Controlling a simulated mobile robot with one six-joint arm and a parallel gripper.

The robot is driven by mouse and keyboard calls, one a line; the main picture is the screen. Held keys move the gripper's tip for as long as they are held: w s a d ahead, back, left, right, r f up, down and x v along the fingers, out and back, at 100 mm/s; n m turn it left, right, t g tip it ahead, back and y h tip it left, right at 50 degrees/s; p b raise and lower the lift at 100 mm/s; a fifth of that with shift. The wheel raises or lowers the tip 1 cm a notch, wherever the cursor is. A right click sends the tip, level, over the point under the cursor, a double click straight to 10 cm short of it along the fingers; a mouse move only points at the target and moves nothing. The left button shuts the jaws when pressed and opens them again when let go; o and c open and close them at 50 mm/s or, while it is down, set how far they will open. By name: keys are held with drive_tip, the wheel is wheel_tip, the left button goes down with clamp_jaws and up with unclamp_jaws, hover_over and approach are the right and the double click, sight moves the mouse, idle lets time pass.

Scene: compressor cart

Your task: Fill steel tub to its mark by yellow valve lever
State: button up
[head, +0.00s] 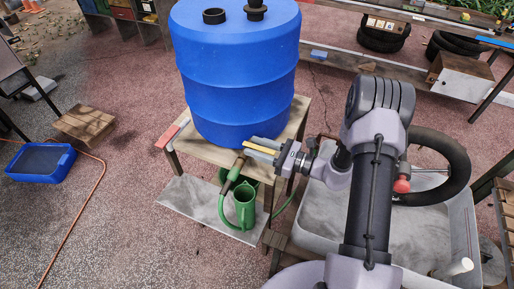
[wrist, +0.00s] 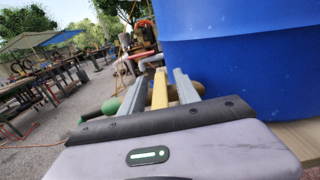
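The yellow valve lever (head: 258,149) sits at the tap low on the blue barrel (head: 235,75). My gripper (head: 262,147) reaches it from the right. In the wrist view the lever (wrist: 160,90) lies between the two grey fingers of my gripper (wrist: 160,88), with a gap on each side, so it looks open around the lever. A green hose (head: 221,205) hangs from the tap. A light grey tub (head: 310,236), seemingly the steel tub, stands at the right, partly hidden by my arm. I cannot make out its mark or water level.
The barrel stands on a wooden stand (head: 196,150). A green watering can (head: 245,207) stands below the tap on a grey slab (head: 180,194). A black tyre (head: 455,165) rests in the grey tub. A blue tray (head: 40,177) and wooden crate (head: 84,122) lie at left.

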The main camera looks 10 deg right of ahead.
clamp_jaws()
idle(1.4)
